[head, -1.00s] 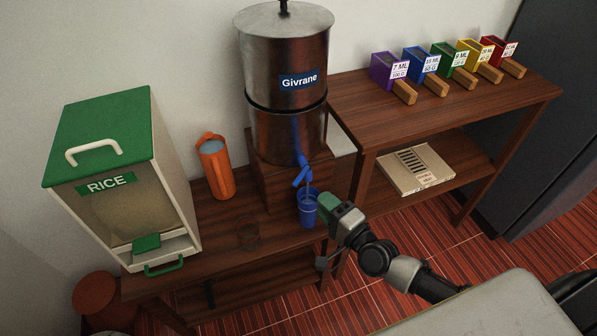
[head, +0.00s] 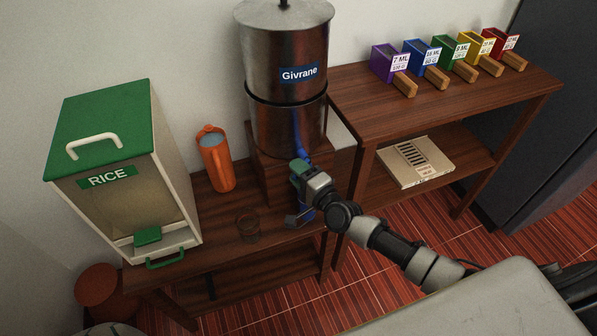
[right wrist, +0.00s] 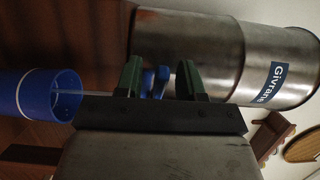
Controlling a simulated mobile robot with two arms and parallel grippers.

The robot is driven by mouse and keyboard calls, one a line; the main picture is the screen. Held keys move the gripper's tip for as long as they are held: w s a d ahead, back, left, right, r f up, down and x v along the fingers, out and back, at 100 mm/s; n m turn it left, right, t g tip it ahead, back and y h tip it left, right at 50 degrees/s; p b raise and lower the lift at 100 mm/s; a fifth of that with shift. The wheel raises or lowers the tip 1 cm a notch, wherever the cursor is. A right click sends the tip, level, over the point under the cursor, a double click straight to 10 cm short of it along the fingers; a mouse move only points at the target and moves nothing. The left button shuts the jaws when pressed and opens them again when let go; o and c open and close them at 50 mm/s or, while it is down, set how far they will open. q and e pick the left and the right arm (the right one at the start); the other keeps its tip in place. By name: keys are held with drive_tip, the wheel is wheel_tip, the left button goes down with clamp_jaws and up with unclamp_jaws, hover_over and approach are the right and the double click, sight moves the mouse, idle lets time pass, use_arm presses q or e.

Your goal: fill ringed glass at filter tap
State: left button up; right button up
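The steel Givrane filter (head: 287,110) stands on a wooden block, with a blue tap low on its front. The blue glass (head: 306,212) stands below the tap, mostly hidden by my arm in the head view. In the right wrist view the glass (right wrist: 38,94) shows a pale ring and open mouth, with a thin pale line like water at its rim. My right gripper (head: 298,170) is at tap height, above the glass. In the wrist view its green fingers stand open on either side of the blue tap (right wrist: 154,82), with gaps visible. My left gripper is out of view.
A clear glass (head: 248,225) stands left of the blue glass. An orange jug (head: 215,160) and the rice dispenser (head: 115,170) are further left. Coloured scoops (head: 390,65) line the right shelf, with a flat box (head: 415,163) below.

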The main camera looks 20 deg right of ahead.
clamp_jaws()
drive_tip(key=shift+a+r+m+h+p, duration=0.15)
drive_tip(key=shift+m+h+p, duration=0.15)
drive_tip(key=shift+p, duration=0.35)
drive_tip(key=shift+w+a+f+m+t+h+p, duration=0.15)
drive_tip(key=shift+w+m+h+p, duration=0.25)
drive_tip(key=shift+m+h+p, duration=0.75)
drive_tip(key=shift+w+a+m+t+h+p, duration=0.15)
drive_tip(key=shift+w+m+h+p, duration=0.35)
drive_tip(key=shift+h, duration=1.2)
drive_tip(key=shift+w+a+f+m+h+p, duration=0.2)
drive_tip(key=shift+m+h+p, duration=0.35)
drive_tip(key=shift+m+h, duration=0.7)
drive_tip(key=shift+d+r+h, duration=0.1)
drive_tip(key=shift+r+h, duration=0.05)
drive_tip(key=shift+h, duration=0.25)
unclamp_jaws()
drive_tip(key=shift+w, duration=0.1)
